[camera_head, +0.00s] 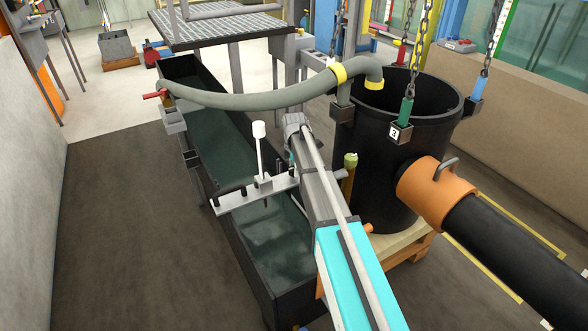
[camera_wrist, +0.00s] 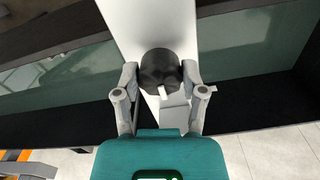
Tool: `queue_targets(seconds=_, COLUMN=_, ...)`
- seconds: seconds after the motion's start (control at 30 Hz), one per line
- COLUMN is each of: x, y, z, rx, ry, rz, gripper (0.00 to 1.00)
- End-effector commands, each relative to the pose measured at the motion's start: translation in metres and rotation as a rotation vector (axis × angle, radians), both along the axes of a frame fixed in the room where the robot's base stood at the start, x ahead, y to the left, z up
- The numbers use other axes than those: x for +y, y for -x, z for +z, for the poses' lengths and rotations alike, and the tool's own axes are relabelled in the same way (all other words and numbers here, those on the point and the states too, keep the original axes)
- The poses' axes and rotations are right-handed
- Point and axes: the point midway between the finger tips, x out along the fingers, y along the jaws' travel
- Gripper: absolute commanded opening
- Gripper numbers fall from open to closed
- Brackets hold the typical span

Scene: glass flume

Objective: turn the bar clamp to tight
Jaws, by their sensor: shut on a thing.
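The bar clamp is a pale bar (camera_head: 232,200) lying across the long dark flume, with black knobs and a white upright post (camera_head: 259,150) on it. In the wrist view the pale bar (camera_wrist: 135,22) runs up from a round black knob (camera_wrist: 160,65) with a white pointer mark facing the bottom of the picture. My gripper (camera_wrist: 160,80) is shut on this knob, one grey finger at each side. In the head view my arm hides the gripper and the right end of the bar.
The flume (camera_head: 180,70) holds greenish water. A grey hose (camera_head: 250,100) with yellow collars crosses above it. A large black tub (camera_head: 395,150) with hanging chains stands close right of my arm. The dark floor (camera_head: 120,220) at left is clear.

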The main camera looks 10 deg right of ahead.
Motion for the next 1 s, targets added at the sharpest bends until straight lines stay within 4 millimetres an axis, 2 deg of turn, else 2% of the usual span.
queue_targets(seconds=0.3, x=0.0007, y=0.0005, z=-0.0001, rx=0.001, ry=-0.001, rz=0.004, gripper=0.06)
queue_targets(seconds=0.33, x=0.0007, y=0.0005, z=-0.0001, rx=0.001, ry=-0.001, rz=0.004, gripper=0.56)
queue_targets(seconds=0.5, x=0.0007, y=0.0004, z=-0.0001, rx=0.001, ry=-0.001, rz=0.003, gripper=0.87)
queue_targets(seconds=1.0, x=0.0006, y=0.0002, z=0.0000, rx=0.000, ry=0.000, rz=-0.005, gripper=0.87)
